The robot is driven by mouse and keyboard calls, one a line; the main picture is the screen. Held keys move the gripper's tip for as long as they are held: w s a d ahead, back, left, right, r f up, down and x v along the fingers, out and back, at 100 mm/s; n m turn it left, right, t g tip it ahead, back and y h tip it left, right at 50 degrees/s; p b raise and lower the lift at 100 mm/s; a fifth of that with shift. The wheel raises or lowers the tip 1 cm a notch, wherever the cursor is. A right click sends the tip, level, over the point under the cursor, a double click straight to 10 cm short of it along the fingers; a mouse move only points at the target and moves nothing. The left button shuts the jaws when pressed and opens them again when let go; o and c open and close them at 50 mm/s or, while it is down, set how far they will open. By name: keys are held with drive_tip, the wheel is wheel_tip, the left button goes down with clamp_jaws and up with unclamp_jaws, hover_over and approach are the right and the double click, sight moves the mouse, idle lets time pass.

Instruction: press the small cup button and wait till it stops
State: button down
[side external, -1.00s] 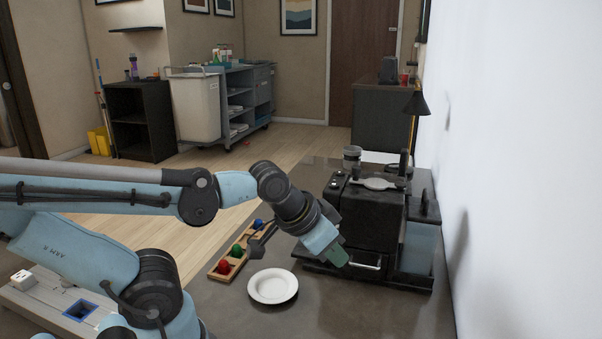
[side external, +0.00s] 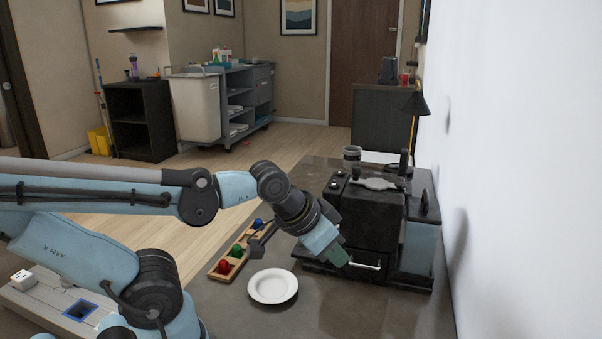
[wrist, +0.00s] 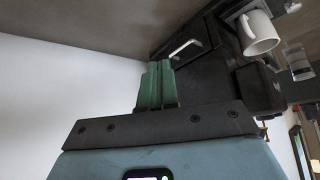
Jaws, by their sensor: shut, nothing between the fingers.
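The black coffee machine (side external: 372,217) stands on the dark counter against the white wall. It has small buttons (side external: 334,182) on its upper left front and a pale lever on top; I cannot tell which is the small cup button. My gripper (side external: 338,256) is shut and empty, low in front of the machine near its silver handle (side external: 366,265). In the wrist view the green fingers of my gripper (wrist: 158,85) are together, with the machine's silver handle (wrist: 186,49) just beyond them. A white mug (wrist: 258,33) shows in the wrist view at the machine.
A white plate (side external: 273,286) lies on the counter (side external: 335,315) in front of the machine. A wooden tray (side external: 224,272) with red, green and blue pods is left of it. A grey cup (side external: 352,156) and a black lamp (side external: 415,105) are behind. The counter's near right is clear.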

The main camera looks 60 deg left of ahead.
wheel_tip(320, 180, up, 18)
drive_tip(key=r+n+t, duration=0.1)
drive_tip(key=n+t, duration=0.1)
drive_tip(key=n, duration=0.6)
hover_over(336, 172)
drive_tip(key=shift+f, duration=0.25)
drive_tip(key=shift+d+f, duration=0.1)
drive_tip(key=shift+s+f, duration=0.1)
drive_tip(key=shift+f, duration=4.25)
drive_tip(key=shift+f, duration=0.4)
